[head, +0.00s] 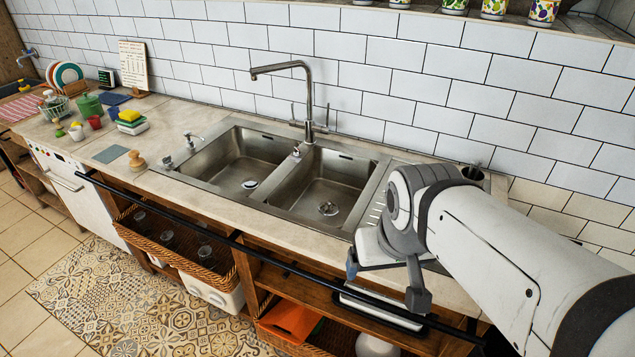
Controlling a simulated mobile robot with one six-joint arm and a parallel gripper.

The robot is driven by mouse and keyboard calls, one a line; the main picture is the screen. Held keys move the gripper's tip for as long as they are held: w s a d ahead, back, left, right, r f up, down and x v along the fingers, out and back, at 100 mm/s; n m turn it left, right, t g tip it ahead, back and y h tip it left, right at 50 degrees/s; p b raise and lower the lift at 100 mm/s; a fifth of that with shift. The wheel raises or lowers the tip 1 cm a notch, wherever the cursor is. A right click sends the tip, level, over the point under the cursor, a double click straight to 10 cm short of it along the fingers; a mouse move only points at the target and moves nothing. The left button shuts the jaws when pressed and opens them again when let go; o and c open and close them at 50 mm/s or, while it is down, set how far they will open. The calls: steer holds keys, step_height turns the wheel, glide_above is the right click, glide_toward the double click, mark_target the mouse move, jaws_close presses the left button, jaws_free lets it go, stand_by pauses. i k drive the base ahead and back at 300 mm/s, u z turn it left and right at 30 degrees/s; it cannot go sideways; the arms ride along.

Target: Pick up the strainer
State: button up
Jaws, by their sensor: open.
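I cannot tell for sure which thing is the strainer. A small round metal piece (328,209) sits over the drain area of the right sink basin. Another round piece (250,184), pale and dark, sits at the bottom of the left basin. A small upright fitting (296,152) stands on the divider between the basins. My gripper (385,283) is open and looks empty, with its fingers apart near the counter's front edge, right of and in front of the right basin. It is apart from these pieces.
A tall tap (309,100) rises behind the basins. A black rail (270,252) runs along the counter front. Dishes, a green pot (89,105) and a yellow sponge (130,115) crowd the far left. A dark cup (472,174) stands behind my arm. Baskets fill the shelves below.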

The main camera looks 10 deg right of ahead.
mark_target(328, 208)
steer(key=z, duration=2.75)
steer(key=k, duration=1.25)
steer(key=u, duration=2)
steer(key=i, duration=1)
